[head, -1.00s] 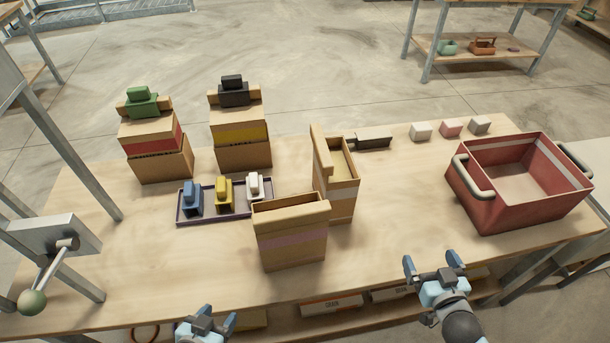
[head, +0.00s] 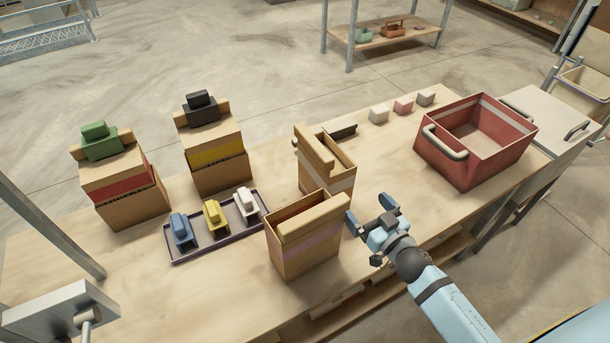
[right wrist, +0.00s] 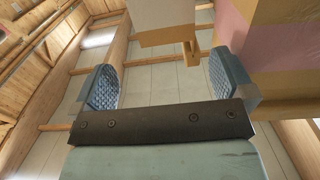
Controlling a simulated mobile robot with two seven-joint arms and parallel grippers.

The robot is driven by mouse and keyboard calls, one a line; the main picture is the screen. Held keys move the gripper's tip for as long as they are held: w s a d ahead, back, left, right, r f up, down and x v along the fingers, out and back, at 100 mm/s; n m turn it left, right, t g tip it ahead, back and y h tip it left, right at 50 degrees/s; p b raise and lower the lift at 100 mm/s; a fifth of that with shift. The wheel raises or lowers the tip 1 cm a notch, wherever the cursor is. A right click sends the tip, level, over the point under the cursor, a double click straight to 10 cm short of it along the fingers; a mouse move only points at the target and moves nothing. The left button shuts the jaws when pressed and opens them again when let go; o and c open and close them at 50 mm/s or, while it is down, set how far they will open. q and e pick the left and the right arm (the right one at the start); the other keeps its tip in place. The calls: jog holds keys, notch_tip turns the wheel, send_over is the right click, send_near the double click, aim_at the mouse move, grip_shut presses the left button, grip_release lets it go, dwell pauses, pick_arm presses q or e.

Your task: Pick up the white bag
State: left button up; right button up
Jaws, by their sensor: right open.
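The white bag (head: 343,184), an open tan box-like bag with a pale white band, stands upright on the table near the middle. A similar bag with a pink band (head: 311,247) stands in front of it and hides part of it. My right gripper (head: 370,213) is open and empty, just right of the pink-banded bag and in front of the white bag, apart from the white one. In the right wrist view, the open fingers (right wrist: 165,84) show with the pink-banded bag (right wrist: 285,25) at right and a pale-banded bag (right wrist: 163,18) ahead. My left gripper is out of view.
A tray (head: 190,257) holds blue, yellow and white scoop-like pieces. Red-banded (head: 122,190) and yellow-banded (head: 217,153) boxes stand behind. A dark-handled item (head: 341,131) lies behind the white bag. A red crate (head: 463,160) stands right; the table between is clear.

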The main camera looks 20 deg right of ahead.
aim_at(343, 181)
jog(key=w, duration=0.2)
jog(key=w+a, duration=0.1)
jog(key=w, duration=0.5)
jog(key=shift+w+a, duration=0.15)
jog(key=shift+a, duration=0.1)
jog(key=w, duration=0.3)
jog(key=w+a, duration=0.1)
jog(key=w, duration=0.1)
jog(key=shift+w+r+p, duration=0.3)
jog(key=shift+w+r, duration=0.05)
jog(key=c, duration=1.3)
jog(key=shift+r, duration=0.15)
